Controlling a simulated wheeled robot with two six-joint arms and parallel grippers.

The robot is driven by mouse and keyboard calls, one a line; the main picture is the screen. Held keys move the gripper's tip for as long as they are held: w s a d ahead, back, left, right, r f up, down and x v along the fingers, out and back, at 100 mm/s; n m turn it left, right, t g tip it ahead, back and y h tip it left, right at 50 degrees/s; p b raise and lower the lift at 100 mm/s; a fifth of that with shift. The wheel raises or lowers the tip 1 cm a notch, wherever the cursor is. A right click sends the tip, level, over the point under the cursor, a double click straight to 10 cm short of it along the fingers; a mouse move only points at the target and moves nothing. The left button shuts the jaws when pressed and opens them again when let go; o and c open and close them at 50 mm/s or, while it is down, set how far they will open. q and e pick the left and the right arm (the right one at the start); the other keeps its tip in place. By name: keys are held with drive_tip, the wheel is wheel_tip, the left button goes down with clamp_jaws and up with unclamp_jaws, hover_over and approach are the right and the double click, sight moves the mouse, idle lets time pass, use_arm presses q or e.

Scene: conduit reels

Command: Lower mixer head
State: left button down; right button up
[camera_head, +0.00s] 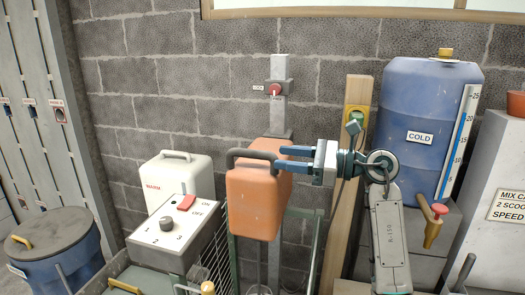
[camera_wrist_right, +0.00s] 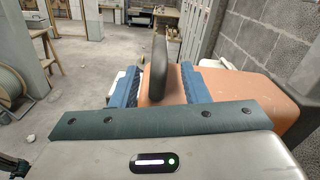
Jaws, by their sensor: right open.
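The mixer head (camera_head: 252,205) is an orange block with a dark arched handle (camera_head: 240,153) on top, in front of a grey upright column (camera_head: 278,115). My right gripper (camera_head: 281,158) comes in from the right with its blue fingers open at the handle's right end. In the right wrist view the dark handle (camera_wrist_right: 159,65) lines up between the two open fingers (camera_wrist_right: 158,85), with a gap on each side, above the orange head (camera_wrist_right: 245,98). I cannot tell whether the fingers touch the head. What lies under the head is mostly hidden. My left gripper is not in view.
A red knob (camera_head: 275,89) sits on the column. A control box (camera_head: 172,232) with a dial and red switch stands left, before a white jug (camera_head: 178,172). A wooden post (camera_head: 357,100) and blue "COLD" tank (camera_head: 425,100) stand right. A block wall closes the back.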

sight(272, 156)
drive_tip(key=p+x, duration=0.1)
drive_tip(key=x, duration=0.5)
drive_tip(key=shift+a+p, duration=0.2)
drive_tip(key=shift+p, duration=0.1)
clamp_jaws()
